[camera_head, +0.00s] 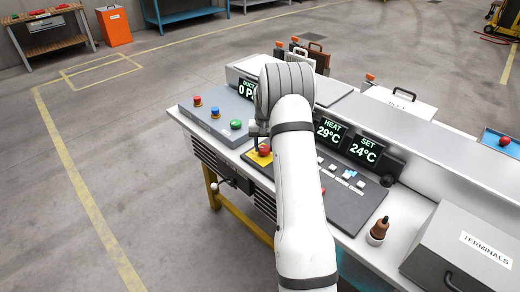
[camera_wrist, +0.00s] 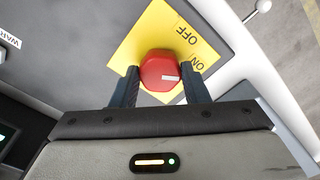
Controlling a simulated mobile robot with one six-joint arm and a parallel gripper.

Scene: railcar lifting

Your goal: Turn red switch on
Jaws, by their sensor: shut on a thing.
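The red switch (camera_wrist: 161,71) is a round red knob with a small white mark, on a yellow plate (camera_wrist: 143,38) lettered OFF and ON. In the wrist view my gripper (camera_wrist: 161,88) is shut on the knob, one dark finger on each side. The white mark lies toward the right side of the knob, nearer the ON lettering than OFF. In the head view the red switch (camera_head: 264,150) sits at the left part of the console, with my gripper (camera_head: 259,143) at it and my arm covering part of the panel.
Red, blue and green buttons (camera_head: 236,124) stand on the grey panel to the left. Displays reading HEAT 29°C (camera_head: 329,130) and SET 24°C (camera_head: 364,150) are to the right. A brown-handled tool (camera_head: 379,230) and a grey TERMINALS box (camera_head: 470,250) stand farther right.

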